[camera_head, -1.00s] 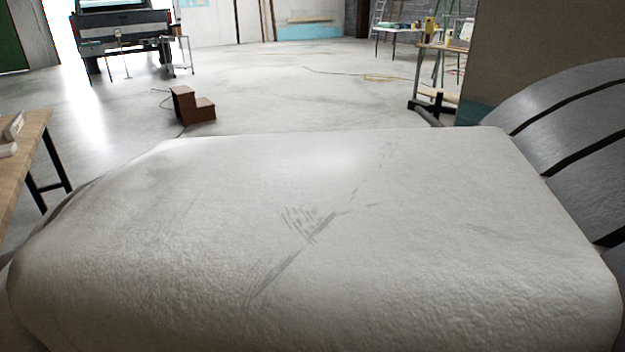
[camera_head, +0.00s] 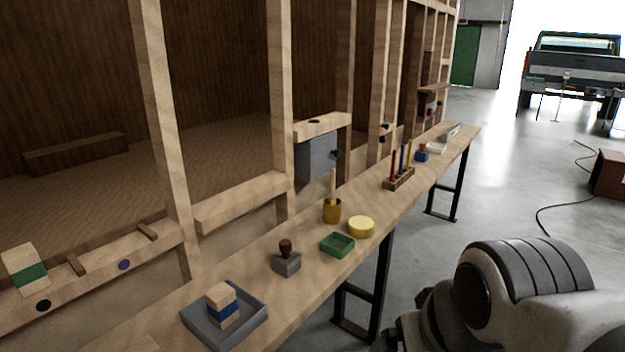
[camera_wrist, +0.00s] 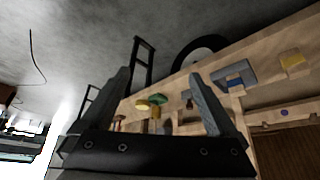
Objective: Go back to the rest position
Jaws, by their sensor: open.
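My gripper (camera_wrist: 160,76) shows in the wrist view, with its two dark fingers spread wide apart and nothing between them. The bench, tilted in that view, lies beyond the fingers, and small items on it show in the gap at a distance. The head view does not show the gripper. A pale, rounded part of my arm (camera_head: 520,305) with a ribbed grey cover fills the lower right of the head view, beside the bench and apart from it.
A long wooden bench (camera_head: 400,215) holds a grey tray (camera_head: 252,330) with a blue-banded block (camera_head: 222,308), a stamp (camera_head: 287,260), a green tray (camera_head: 338,245), a yellow disc (camera_head: 361,227) and a peg rack (camera_head: 399,180). Timber framing stands behind.

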